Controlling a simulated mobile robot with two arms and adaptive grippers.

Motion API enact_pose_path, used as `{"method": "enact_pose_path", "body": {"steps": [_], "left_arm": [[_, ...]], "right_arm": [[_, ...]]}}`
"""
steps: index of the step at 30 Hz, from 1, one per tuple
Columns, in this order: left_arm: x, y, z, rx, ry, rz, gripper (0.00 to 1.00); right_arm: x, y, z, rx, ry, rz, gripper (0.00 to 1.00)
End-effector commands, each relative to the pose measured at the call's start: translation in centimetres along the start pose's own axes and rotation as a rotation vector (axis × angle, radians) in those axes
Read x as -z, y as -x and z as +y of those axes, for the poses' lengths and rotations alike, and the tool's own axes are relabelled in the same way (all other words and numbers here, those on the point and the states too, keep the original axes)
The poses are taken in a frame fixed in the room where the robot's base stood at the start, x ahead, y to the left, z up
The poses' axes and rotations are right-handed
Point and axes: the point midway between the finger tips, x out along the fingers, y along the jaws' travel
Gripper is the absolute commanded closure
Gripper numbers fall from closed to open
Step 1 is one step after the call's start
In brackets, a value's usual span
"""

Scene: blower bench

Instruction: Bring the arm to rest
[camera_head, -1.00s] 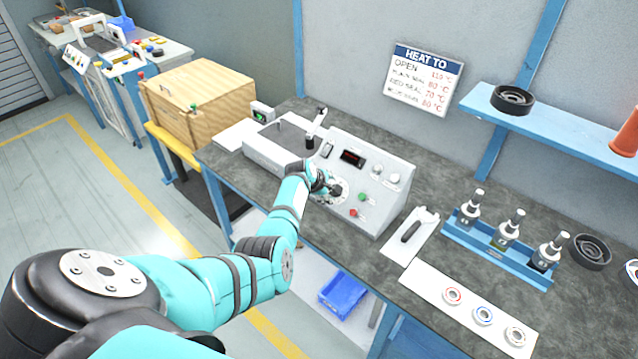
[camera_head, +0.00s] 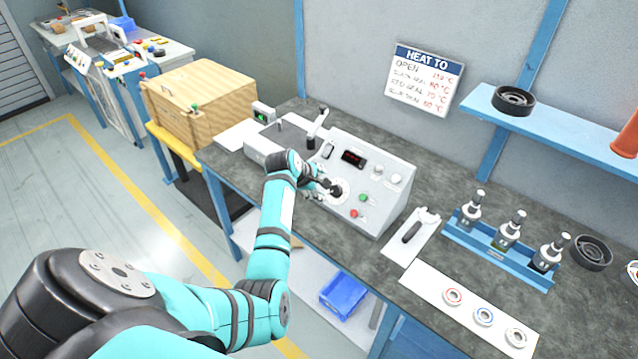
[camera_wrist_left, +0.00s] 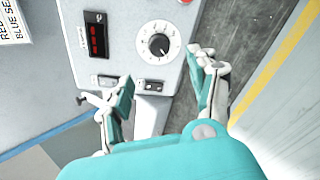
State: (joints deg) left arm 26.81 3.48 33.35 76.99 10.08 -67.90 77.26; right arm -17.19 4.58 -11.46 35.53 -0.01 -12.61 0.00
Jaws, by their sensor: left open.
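My left arm (camera_head: 268,240) reaches in from the left over the bench edge, with its wrist raised in front of the control box (camera_head: 365,160). My left gripper (camera_head: 322,182) is near the box's black dial knob (camera_head: 337,189). In the left wrist view the left gripper (camera_wrist_left: 162,95) is open and empty, its fingers spread apart. There the dial knob (camera_wrist_left: 158,44) lies beyond the fingertips, apart from them, and the red display (camera_wrist_left: 96,38) shows beside it. My right gripper is in neither view.
A wooden crate (camera_head: 200,95) stands left. A blue bin (camera_head: 343,294) sits below the bench. Floor at left is clear.

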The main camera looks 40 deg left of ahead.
Motion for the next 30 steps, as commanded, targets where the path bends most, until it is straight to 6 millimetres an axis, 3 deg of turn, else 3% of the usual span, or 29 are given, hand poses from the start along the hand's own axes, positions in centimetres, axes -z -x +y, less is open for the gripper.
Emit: {"method": "enact_pose_path", "body": {"steps": [12, 16, 20, 21, 27, 30], "left_arm": [[0.0, 0.0, -0.1, 0.002, -0.008, 0.002, 0.40], [0.6, 0.7, -2.3, 0.028, -0.148, 0.037, 0.40], [0.7, 2.9, -7.7, 0.104, -0.515, 0.089, 0.40], [0.4, 4.0, -9.8, 0.136, -0.660, 0.097, 0.40], [-3.0, 10.0, -20.4, 0.279, -1.325, 0.027, 0.40], [-4.6, 12.6, -24.0, 0.315, -1.535, -0.033, 0.40]], "right_arm": [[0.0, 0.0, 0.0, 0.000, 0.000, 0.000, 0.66], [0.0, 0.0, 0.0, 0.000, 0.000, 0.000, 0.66], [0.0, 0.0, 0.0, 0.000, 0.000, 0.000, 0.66], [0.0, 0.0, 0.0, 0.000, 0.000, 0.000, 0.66], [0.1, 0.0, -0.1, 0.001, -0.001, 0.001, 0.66], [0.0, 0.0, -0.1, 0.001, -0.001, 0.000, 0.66]]}}
